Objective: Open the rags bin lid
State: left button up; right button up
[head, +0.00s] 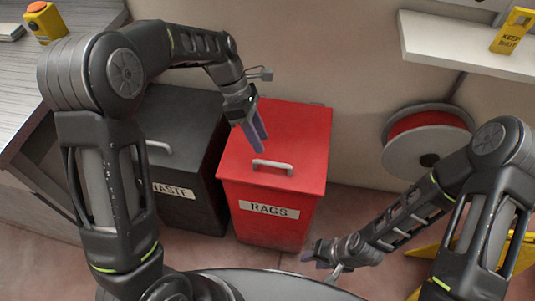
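The red rags bin (266,223) stands on the floor against the wall, with a white label reading RAGS. Its red lid (295,140) looks shut and has a pale bar handle (272,166) near the front edge. My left gripper (257,138) points down over the left part of the lid, behind the handle in the picture. Its purple fingers look close together, and I cannot tell whether there is a gap or whether they touch the lid. My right gripper (313,252) is low, to the right of the bin's front. Its fingers are small and partly hidden.
A black waste bin (190,205) stands close at the left of the rags bin. A wall shelf (460,48) holds a yellow sign (513,31). A reel with red hose (425,140) is on the right. A workbench (20,80) is at the left.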

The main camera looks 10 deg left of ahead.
aim_at(270, 162)
pick_arm(q)
jog(key=x, duration=0.6)
jog(key=shift+s+d+f+b, duration=0.1)
jog(key=shift+f+b, duration=0.25)
jog(key=shift+b, duration=0.05)
jog(key=shift+c, duration=0.5)
grip_shut()
dwell(0.5)
